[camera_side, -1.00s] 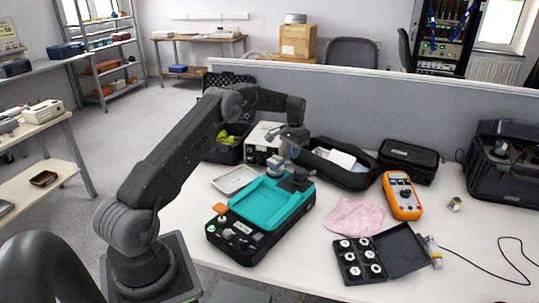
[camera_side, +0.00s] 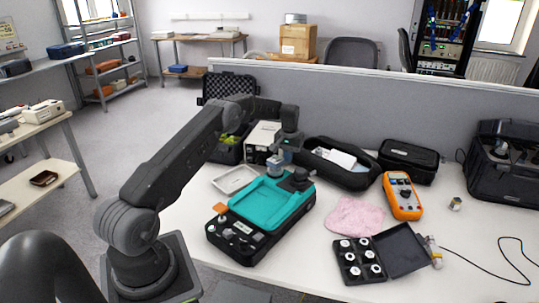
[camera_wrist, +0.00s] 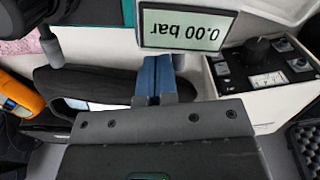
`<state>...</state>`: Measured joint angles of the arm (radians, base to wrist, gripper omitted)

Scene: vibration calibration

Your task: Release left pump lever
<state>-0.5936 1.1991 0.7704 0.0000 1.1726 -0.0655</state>
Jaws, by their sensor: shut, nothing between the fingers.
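The calibration unit (camera_side: 224,245), a black case with a teal top, lies on the bench. A grey rod-like part (camera_wrist: 51,46) is at the upper left, and a small grey part (camera_wrist: 180,61) is just right of my fingertips. I cannot tell which is the left pump lever. My gripper (camera_wrist: 153,72) has its blue fingers shut and empty, just beyond the display. In the side view my gripper (camera_side: 275,163) is low at the unit's back edge.
Behind the unit are a white box instrument (camera_side: 262,136) and an open black pouch (camera_side: 340,165). An orange multimeter (camera_side: 402,195), a pink cloth (camera_side: 354,216) and a black case of weights (camera_side: 360,261) are to the right. A white tray (camera_side: 234,180) is at the left.

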